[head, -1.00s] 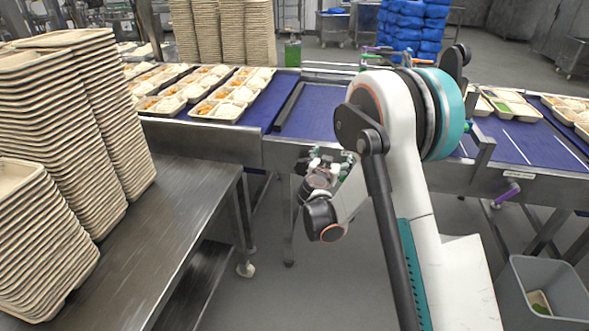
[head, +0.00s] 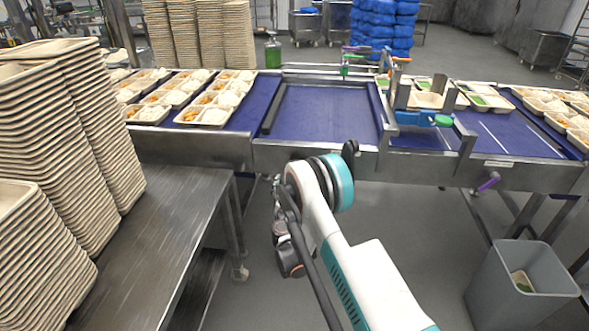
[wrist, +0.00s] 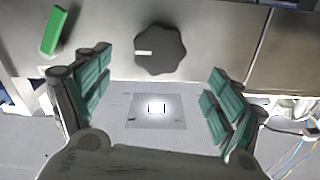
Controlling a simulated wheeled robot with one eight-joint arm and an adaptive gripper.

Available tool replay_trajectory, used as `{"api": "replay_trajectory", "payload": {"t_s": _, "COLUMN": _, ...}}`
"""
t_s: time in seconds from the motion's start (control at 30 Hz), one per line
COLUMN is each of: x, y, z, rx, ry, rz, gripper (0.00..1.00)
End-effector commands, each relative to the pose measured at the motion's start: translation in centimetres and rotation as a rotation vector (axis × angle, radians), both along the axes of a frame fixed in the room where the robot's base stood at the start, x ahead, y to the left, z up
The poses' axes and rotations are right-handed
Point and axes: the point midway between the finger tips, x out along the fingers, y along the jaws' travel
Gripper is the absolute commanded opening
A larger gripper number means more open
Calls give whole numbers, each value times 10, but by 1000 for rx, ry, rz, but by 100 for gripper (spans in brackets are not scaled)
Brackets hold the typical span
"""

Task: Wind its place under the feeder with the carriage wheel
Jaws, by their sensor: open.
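My gripper (wrist: 157,92) is open and empty in the wrist view, its teal-padded fingers apart. A dark lobed wheel (wrist: 160,49) with a white mark sits on a steel front panel, ahead of the fingers and not between them. A green handle (wrist: 53,31) sticks out to its left. In the head view a steel frame with a blue block (head: 414,117) and a green knob (head: 443,120) stands over the belt, right of centre. A pale tray (head: 427,100) shows behind its bars. I cannot tell which part is the feeder. My fingers are not clear in the head view.
Filled trays (head: 207,105) stand on the left belt; the belt section (head: 325,113) beside them is bare. Tall tray stacks (head: 60,140) stand on a steel table (head: 180,205) at left. A grey bin (head: 515,285) stands at lower right. A purple handle (head: 488,181) hangs below the belt edge.

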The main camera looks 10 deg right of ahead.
Motion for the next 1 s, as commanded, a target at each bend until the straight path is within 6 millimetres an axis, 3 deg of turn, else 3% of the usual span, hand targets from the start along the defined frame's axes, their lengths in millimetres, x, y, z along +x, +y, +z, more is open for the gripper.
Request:
{"api": "replay_trajectory", "payload": {"t_s": 0.3, "x": 59, "y": -20, "z": -5, "rx": 0, "ry": 0, "rz": -1, "gripper": 86}}
{"api": "replay_trajectory", "payload": {"t_s": 0.5, "x": 85, "y": -28, "z": -4, "rx": 0, "ry": 0, "rz": -1, "gripper": 86}}
{"api": "replay_trajectory", "payload": {"t_s": 0.97, "x": 95, "y": -31, "z": -2, "rx": 0, "ry": 1, "rz": 0, "gripper": 86}}
{"api": "replay_trajectory", "payload": {"t_s": 1.0, "x": 95, "y": -31, "z": -2, "rx": 0, "ry": 1, "rz": 0, "gripper": 77}}
